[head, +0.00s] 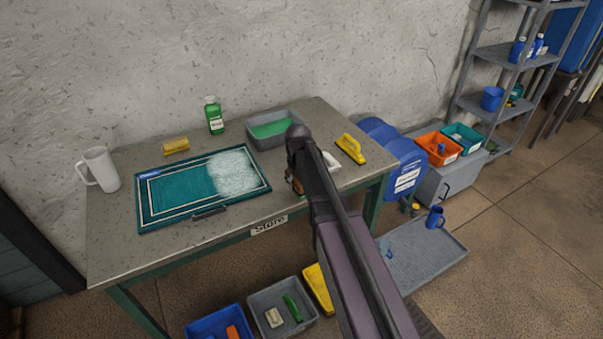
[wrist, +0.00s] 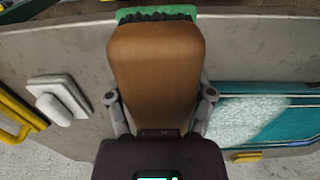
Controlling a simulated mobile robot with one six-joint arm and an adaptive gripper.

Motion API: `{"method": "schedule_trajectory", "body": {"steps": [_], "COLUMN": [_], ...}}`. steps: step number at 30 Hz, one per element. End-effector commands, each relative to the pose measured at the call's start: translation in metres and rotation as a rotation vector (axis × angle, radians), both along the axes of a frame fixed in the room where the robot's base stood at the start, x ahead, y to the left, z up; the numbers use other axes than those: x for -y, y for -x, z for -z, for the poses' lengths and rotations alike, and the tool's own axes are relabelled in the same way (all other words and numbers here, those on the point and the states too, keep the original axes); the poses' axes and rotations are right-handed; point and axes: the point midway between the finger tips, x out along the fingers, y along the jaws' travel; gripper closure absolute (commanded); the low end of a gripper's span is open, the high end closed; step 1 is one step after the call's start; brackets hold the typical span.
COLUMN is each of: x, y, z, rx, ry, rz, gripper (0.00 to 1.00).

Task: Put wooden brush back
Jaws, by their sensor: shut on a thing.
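The wooden brush (wrist: 157,60) fills the middle of the wrist view, with a brown wooden body and a dark and green fringe at its far end. My gripper (wrist: 160,96) is shut on it, one finger on each side. In the head view my own arm hides most of the gripper and brush; only a small brown and green bit shows beside the arm, over the right part of the table. I cannot tell there how high the brush is above the tabletop.
Bins (head: 219,324) stand below.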

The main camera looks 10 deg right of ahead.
Motion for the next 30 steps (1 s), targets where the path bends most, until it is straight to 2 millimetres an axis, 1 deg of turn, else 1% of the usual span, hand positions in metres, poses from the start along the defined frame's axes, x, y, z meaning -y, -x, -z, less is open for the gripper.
{"method": "schedule_trajectory", "body": {"steps": [1, 9, 12, 15, 19, 30], "x": [0.003, 0.019, 0.023, 0.027, 0.029, 0.028], "y": [-0.015, -0.063, -0.078, -0.087, -0.093, -0.093], "z": [0.002, 0.007, 0.008, 0.009, 0.009, 0.009], "rx": [0.000, 0.000, 0.000, 0.000, 0.000, 0.000], "ry": [0.000, 0.000, 0.000, 0.000, 0.000, 0.000], "rz": [0.001, 0.000, 0.000, 0.000, -0.001, -0.001], "gripper": [0.92, 0.92, 0.92, 0.92, 0.92, 0.92]}}
